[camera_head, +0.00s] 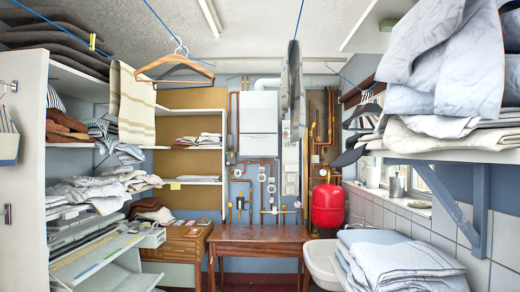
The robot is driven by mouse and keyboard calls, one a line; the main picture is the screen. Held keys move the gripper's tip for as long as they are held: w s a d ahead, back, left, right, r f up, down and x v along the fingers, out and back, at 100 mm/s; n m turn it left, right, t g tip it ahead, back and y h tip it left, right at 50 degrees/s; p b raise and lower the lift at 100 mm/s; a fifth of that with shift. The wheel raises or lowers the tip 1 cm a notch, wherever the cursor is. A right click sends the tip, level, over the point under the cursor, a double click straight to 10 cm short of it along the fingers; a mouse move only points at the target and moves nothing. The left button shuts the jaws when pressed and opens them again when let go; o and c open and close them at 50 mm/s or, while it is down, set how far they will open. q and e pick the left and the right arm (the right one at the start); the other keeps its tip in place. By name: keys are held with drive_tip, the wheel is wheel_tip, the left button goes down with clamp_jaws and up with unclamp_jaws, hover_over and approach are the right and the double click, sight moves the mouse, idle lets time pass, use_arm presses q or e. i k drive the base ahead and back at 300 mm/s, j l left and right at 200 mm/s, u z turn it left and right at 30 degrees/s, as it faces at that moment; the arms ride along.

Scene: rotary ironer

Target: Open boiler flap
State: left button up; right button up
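A white boiler (258,112) hangs on the blue back wall near the middle of the camera_head view. Its lower front section (258,145) looks like a separate panel, with pipes and gauges below it. At this distance I cannot tell whether a flap there is open or shut. Neither of my grippers is in view.
A wooden table (259,234) stands below the boiler. A red tank (327,205) and a white basin (322,262) are right of it. Shelves with linen (100,190) line the left, folded cloths (400,262) the right. A hanger (176,68) hangs overhead.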

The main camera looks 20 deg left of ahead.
sight(250, 145)
drive_tip(key=i+j+u, duration=0.2)
drive_tip(key=j, duration=0.2)
drive_tip(key=i+j+u, duration=0.15)
drive_tip(key=i+j, duration=0.2)
drive_tip(key=i+j+u, duration=0.1)
drive_tip(key=i+j, duration=0.15)
drive_tip(key=i, duration=0.3)
drive_tip(key=i+j+u, duration=0.1)
drive_tip(key=i, duration=0.4)
drive_tip(key=i+j+u, duration=0.1)
drive_tip(key=i+j, duration=0.2)
drive_tip(key=i, duration=1.9)
drive_tip(key=l+z, duration=0.05)
